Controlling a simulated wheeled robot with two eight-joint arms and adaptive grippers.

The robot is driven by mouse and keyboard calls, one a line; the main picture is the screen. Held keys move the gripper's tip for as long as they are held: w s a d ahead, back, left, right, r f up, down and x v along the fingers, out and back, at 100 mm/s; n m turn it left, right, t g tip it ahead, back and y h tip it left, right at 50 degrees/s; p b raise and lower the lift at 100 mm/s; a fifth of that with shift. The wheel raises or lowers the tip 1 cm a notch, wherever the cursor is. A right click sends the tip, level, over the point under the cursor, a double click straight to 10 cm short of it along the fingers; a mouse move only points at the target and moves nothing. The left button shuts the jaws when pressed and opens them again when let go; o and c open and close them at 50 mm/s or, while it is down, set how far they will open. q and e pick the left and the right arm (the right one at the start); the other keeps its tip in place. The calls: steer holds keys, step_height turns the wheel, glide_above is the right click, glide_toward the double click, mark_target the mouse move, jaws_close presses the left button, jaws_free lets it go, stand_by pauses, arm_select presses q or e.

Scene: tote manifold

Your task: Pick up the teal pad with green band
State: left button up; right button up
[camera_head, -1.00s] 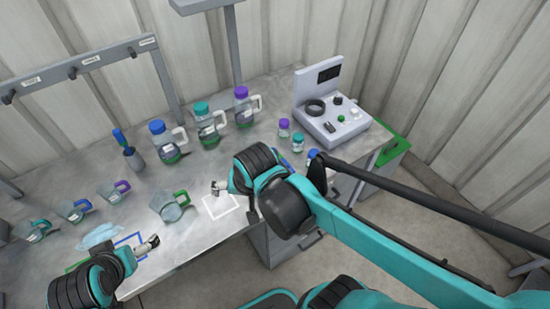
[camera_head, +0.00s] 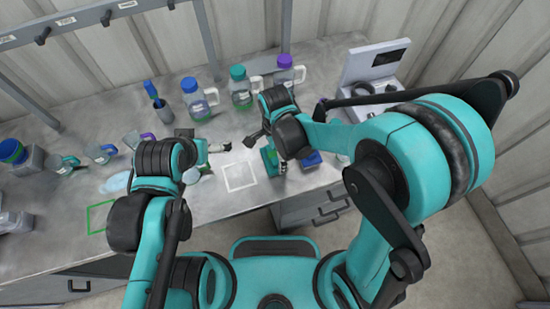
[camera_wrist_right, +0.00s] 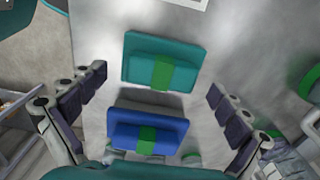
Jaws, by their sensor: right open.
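The teal pad with green band (camera_wrist_right: 142,58) lies flat on the metal bench in the right wrist view, just beyond a blue pad with green band (camera_wrist_right: 122,138). In the head view the teal pad (camera_head: 268,161) shows partly beneath my right wrist. My right gripper (camera_wrist_right: 160,103) is open and empty, with its fingers to the left and right of the pads and apart from them. My left gripper (camera_head: 222,147) is over the bench left of the white outlined square; its jaws are too small to read.
The blue pad (camera_head: 311,159) sits near the bench's front edge. Bottles with blue (camera_head: 189,85), teal (camera_head: 237,72) and purple (camera_head: 284,61) caps stand behind. A grey device (camera_head: 372,70) stands at the back right. The white outlined square (camera_head: 240,177) is empty.

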step_height(320, 180, down, 3)
steer(key=shift+a+r+b, duration=0.1)
steer(key=shift+b, duration=0.25)
steer(key=c, duration=1)
steer(key=shift+r+p, duration=0.3)
steer(key=shift+r, duration=0.2)
steer(key=r, duration=0.1)
steer(key=r+p, duration=0.1)
steer(key=r, duration=0.2)
steer(key=shift+s+d+p, duration=0.3)
steer(key=shift+p, duration=0.05)
steer(key=s+d+r+p, duration=0.3)
steer(key=s+d+r, duration=0.3)
steer(key=s+d, duration=0.1)
steer(key=shift+s+d, duration=0.15)
steer(key=shift+d, duration=0.35)
